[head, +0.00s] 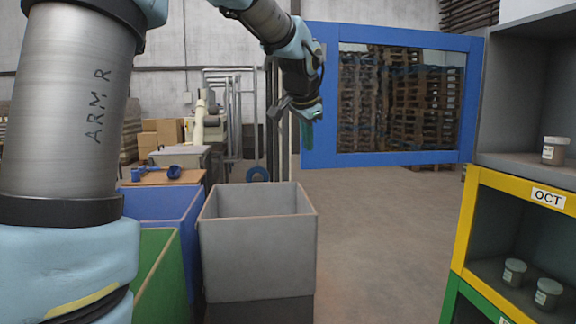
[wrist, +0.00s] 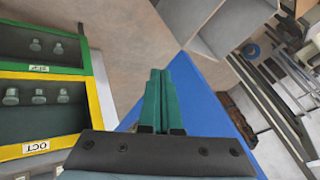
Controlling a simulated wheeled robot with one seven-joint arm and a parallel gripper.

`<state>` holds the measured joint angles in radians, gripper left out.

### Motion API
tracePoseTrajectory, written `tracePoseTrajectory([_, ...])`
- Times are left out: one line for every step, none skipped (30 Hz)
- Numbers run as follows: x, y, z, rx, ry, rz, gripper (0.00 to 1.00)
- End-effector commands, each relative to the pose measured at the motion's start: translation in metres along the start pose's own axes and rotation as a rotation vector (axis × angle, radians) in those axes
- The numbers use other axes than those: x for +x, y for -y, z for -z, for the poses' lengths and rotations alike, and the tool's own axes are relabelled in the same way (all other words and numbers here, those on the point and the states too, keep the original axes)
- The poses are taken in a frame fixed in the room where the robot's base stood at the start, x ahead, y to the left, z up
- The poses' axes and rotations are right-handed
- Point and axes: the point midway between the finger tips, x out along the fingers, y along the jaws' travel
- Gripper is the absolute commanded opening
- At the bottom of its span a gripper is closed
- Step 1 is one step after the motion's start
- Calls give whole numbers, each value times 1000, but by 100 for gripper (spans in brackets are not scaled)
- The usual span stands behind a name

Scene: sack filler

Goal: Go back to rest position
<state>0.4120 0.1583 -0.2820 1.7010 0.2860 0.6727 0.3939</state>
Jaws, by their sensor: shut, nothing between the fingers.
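My gripper (head: 306,132) hangs in the air at the upper middle of the head view, in front of the left post of a blue frame. In the wrist view its two green fingers (wrist: 158,85) are together with nothing between them. My arm fills the left side of the head view and reaches across the top. The gripper is apart from the bins and the shelf.
A grey bin (head: 258,250) stands below, beside a blue bin (head: 165,205) and a green bin (head: 160,275). A shelf at right has a yellow compartment (head: 470,205) labelled OCT, with jars. The blue frame (head: 400,38) stands behind. Floor (head: 380,240) between is clear.

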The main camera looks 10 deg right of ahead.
Motion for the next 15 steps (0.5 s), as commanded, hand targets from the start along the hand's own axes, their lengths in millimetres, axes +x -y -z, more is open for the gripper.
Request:
tracePoseTrajectory([0, 0, -1, -1, 1, 0, 0])
tracePoseTrajectory([0, 0, -3, -5, 3, -1, 0])
tracePoseTrajectory([2, 0, -8, -14, 11, -3, 0])
tracePoseTrajectory([4, 0, -14, -26, 19, -6, 0])
tracePoseTrajectory([8, 0, -23, -43, 30, -9, 0])
tracePoseTrajectory([13, 0, -38, -75, 50, -14, 0])
tracePoseTrajectory([17, -1, -52, -105, 69, -19, 0])
tracePoseTrajectory([22, -2, -69, -141, 90, -26, 0])
tracePoseTrajectory([28, -5, -94, -195, 122, -34, 0])
tracePoseTrajectory([33, -7, -115, -242, 147, -40, 0])
tracePoseTrajectory([37, -11, -136, -290, 174, -47, 0])
tracePoseTrajectory([41, -16, -165, -360, 208, -53, 0])
tracePoseTrajectory([43, -22, -187, -411, 235, -58, 0])
tracePoseTrajectory([45, -27, -208, -465, 261, -63, 0])
tracePoseTrajectory([46, -36, -236, -536, 296, -68, 0])
